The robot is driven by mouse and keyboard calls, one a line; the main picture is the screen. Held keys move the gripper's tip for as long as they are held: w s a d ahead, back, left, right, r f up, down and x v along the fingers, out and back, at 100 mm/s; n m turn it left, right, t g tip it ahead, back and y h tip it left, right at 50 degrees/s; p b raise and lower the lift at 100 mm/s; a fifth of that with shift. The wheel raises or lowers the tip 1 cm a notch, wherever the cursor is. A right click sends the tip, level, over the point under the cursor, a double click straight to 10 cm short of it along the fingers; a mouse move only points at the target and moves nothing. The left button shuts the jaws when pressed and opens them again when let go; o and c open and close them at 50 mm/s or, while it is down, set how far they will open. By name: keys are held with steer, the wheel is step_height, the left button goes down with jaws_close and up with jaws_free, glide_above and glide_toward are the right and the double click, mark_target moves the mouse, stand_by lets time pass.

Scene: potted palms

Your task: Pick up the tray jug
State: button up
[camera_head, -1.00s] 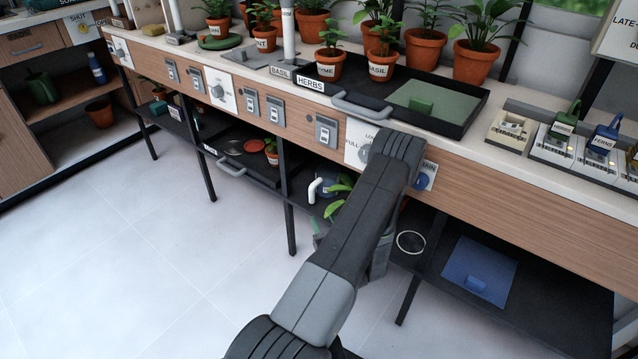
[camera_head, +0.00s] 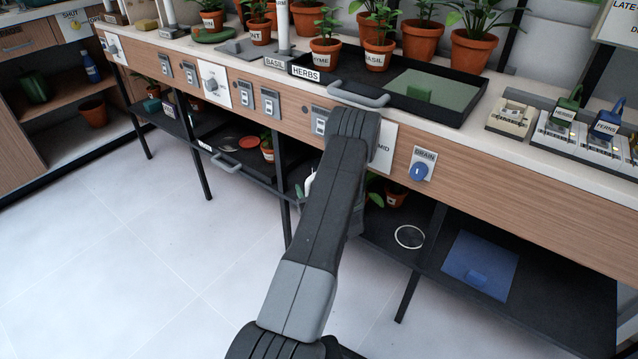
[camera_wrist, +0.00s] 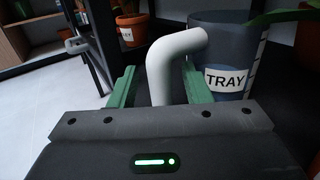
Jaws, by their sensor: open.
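The tray jug (camera_wrist: 233,48) is dark grey with a white TRAY label and stands at the upper right in the wrist view. Its thick white bent handle (camera_wrist: 165,70) comes out to the left and turns down. My gripper (camera_wrist: 160,88) is open, with one green finger on each side of the handle's lower part as seen from the wrist. I cannot tell whether a finger touches it.
Potted plants stand near the jug, one (camera_wrist: 131,28) behind it to the left. The bench front (camera_head: 480,195) overhangs the shelf. A blue mat (camera_head: 480,264) and a white ring (camera_head: 409,237) lie on the shelf to the right. The floor at the left is clear.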

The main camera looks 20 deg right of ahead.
jaws_close()
steer(key=shift+r, duration=0.1)
